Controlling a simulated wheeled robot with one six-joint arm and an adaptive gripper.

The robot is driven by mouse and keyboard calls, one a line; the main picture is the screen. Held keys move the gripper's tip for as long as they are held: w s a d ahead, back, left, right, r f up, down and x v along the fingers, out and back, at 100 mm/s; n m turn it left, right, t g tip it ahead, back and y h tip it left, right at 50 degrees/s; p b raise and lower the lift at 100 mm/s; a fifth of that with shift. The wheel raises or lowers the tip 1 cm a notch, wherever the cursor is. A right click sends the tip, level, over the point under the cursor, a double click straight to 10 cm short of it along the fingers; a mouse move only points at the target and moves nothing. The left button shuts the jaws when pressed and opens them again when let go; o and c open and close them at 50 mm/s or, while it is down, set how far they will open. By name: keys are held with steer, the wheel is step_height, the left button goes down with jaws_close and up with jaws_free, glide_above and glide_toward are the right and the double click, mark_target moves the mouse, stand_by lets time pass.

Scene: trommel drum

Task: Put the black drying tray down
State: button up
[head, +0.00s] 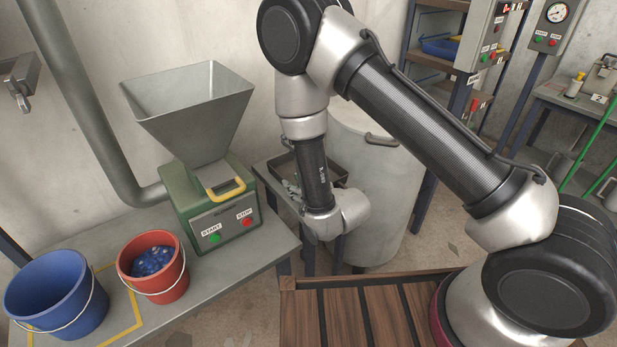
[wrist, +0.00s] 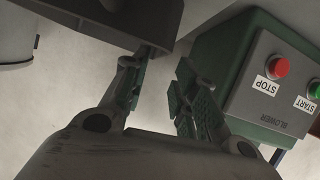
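The black drying tray (head: 335,170) is partly hidden behind my arm in the head view. In the wrist view a dark wall of the tray (wrist: 105,22) fills the upper left. My gripper (head: 291,188) is at the tray's near left side. In the wrist view my gripper (wrist: 158,78) has its fingers apart with a clear gap. The left finger is close to the tray's edge; I cannot tell whether they touch.
The green blower machine (head: 215,212) with its hopper (head: 190,105) stands just left of my gripper. A red bucket (head: 150,285) with blue pieces and a blue bucket (head: 57,295) stand on the bench. The pale drum (head: 385,205) is close behind the tray.

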steer(key=x, duration=0.7)
steer(key=shift+d+f, duration=0.2)
steer(key=shift+f, duration=0.05)
steer(key=shift+c, duration=0.3)
jaws_close()
